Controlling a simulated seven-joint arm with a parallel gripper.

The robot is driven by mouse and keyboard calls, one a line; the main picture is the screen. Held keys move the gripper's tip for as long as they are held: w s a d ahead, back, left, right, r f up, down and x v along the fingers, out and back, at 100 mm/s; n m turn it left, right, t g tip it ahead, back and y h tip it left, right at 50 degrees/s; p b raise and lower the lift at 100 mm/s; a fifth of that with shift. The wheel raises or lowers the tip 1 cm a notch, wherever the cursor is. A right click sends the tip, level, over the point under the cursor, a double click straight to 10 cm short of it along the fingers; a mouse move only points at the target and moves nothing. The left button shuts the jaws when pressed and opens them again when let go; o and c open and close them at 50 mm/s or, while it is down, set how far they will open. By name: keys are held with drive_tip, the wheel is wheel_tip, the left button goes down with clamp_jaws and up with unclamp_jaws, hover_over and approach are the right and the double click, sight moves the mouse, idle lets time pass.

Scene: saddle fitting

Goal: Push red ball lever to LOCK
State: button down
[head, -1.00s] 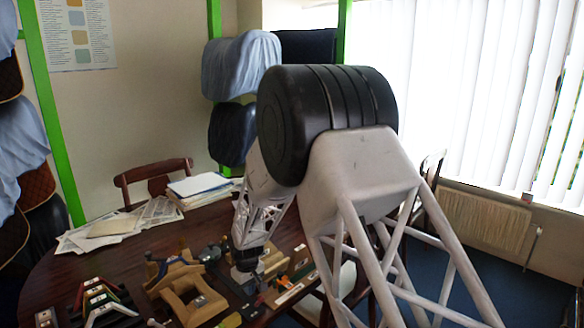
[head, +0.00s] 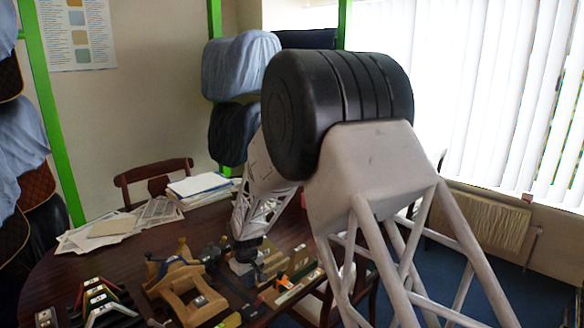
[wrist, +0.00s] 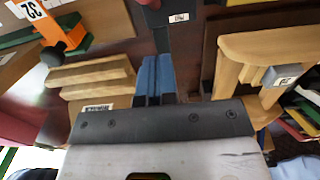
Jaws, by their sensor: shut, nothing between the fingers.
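My gripper (head: 256,270) is low over the work area on the table in the head view, small and partly lost against dark parts. In the wrist view its blue fingers (wrist: 156,75) are together with nothing between them. They point towards a narrow dark bar below a black block with a white label (wrist: 178,17). An orange clamp-like part with a black knob (wrist: 65,42) is at the upper left of the wrist view, apart from the fingers.
Stepped wooden blocks (wrist: 92,78) lie left of the fingers, and a wooden frame (wrist: 262,50) stands close on the right. In the head view a wooden saddle stand (head: 185,290), coloured angled pieces (head: 100,298) and papers (head: 200,185) share the table (head: 55,265).

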drive_tip(key=shift+r, duration=1.85)
drive_tip(key=s+d+r+m+t, duration=0.1)
drive_tip(key=s+d+r+m, duration=0.3)
drive_tip(key=s+d+r, duration=1.45)
drive_tip(key=s+d+r+m, duration=0.1)
drive_tip(key=s+d, duration=0.3)
drive_tip(key=s, duration=0.4)
drive_tip(key=s+d+r+m+t, duration=0.1)
drive_tip(key=s+d+r+m, duration=0.1)
drive_tip(key=s+d, duration=0.3)
drive_tip(key=s+d+r+m, duration=0.2)
drive_tip(key=s+d, duration=0.3)
drive_tip(key=s, duration=0.7)
drive_tip(key=shift+s+t, duration=0.3)
